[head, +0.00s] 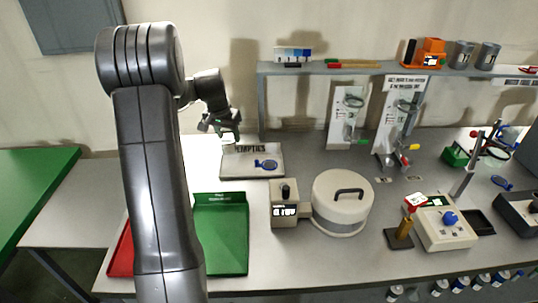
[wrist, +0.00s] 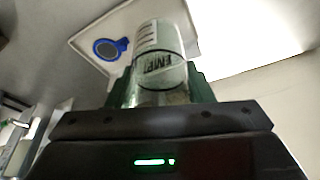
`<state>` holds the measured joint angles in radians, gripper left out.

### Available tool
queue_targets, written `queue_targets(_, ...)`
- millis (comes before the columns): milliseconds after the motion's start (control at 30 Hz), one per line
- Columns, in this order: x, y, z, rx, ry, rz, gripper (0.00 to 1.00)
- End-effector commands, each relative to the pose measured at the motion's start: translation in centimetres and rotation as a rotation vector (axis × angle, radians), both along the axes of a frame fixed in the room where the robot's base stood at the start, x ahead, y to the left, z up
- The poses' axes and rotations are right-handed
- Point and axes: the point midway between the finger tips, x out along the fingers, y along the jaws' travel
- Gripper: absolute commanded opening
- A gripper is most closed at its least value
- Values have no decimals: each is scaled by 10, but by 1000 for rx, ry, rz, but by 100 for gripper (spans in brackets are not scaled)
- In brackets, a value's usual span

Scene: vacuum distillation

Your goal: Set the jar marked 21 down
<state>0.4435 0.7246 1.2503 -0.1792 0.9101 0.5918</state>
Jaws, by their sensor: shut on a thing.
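My gripper (head: 222,124) is at the back left of the bench, raised above the left rear corner of a pale tray (head: 240,172) whose label reads like "EMPTIES". In the wrist view my gripper (wrist: 158,88) has its green fingers shut on a clear glass jar (wrist: 158,50). Dark letters "EMP" show at the jar, seemingly the tray label seen through the glass. I cannot read a 21 on it.
A green tray (head: 222,240) and a red tray (head: 121,258) lie in front. A lidded round machine (head: 342,203) and a small display box (head: 284,203) stand to the right. A shelf (head: 330,69) runs above the back. The tray's left part looks bare.

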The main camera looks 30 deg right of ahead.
Motion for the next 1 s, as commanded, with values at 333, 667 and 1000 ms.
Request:
queue_targets(333, -1, 1, -49, 2, 4, 1, 18)
queue_targets(667, -1, 1, -82, 2, 5, 2, 18)
queue_targets(1000, 0, 1, -100, 0, -1, 1, 18)
